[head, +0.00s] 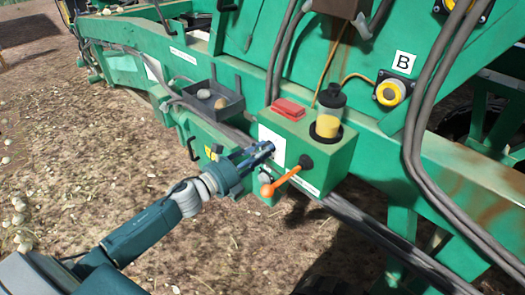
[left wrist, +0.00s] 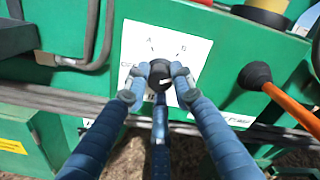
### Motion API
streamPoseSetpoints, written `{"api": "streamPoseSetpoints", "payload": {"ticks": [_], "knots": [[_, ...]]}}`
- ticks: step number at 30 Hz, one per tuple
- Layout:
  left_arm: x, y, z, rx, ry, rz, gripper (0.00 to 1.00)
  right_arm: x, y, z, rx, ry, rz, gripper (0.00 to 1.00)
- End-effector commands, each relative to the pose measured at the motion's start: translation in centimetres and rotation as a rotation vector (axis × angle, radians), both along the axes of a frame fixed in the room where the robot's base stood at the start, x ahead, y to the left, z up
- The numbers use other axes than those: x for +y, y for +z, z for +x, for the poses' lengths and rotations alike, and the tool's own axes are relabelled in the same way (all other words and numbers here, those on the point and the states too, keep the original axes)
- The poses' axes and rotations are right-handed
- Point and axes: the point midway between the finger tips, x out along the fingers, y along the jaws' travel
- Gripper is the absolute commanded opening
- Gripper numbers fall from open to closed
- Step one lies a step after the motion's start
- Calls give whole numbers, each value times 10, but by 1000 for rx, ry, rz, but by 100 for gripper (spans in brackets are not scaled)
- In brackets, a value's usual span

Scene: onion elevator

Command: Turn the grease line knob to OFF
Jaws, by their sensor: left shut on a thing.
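The grease line knob (left wrist: 159,72) is small and black, in front of a white label plate (left wrist: 190,45) on a green box. A short pale mark shows on its lower part; which setting it points to is unclear, and the label's lettering is too small to read surely. My left gripper (left wrist: 158,82) is shut on the knob, one fingertip on each side. In the head view my left gripper (head: 268,156) reaches the front of the green box (head: 335,165) from the left and hides the knob. My right gripper is in neither view.
An orange lever (head: 287,180) sits just right of my gripper and also shows in the left wrist view (left wrist: 292,106). A reservoir with yellow grease (head: 328,122) and a red block (head: 288,109) are on top of the box. A dark tray (head: 232,107) is behind left.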

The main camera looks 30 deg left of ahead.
Motion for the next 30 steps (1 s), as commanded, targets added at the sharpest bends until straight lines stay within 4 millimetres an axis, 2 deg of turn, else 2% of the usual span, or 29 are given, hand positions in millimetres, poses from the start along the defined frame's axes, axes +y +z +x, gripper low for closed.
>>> {"api": "streamPoseSetpoints", "payload": {"ticks": [30], "knots": [[1, 1, 0, 319, 3, -914, 0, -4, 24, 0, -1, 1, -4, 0]]}}
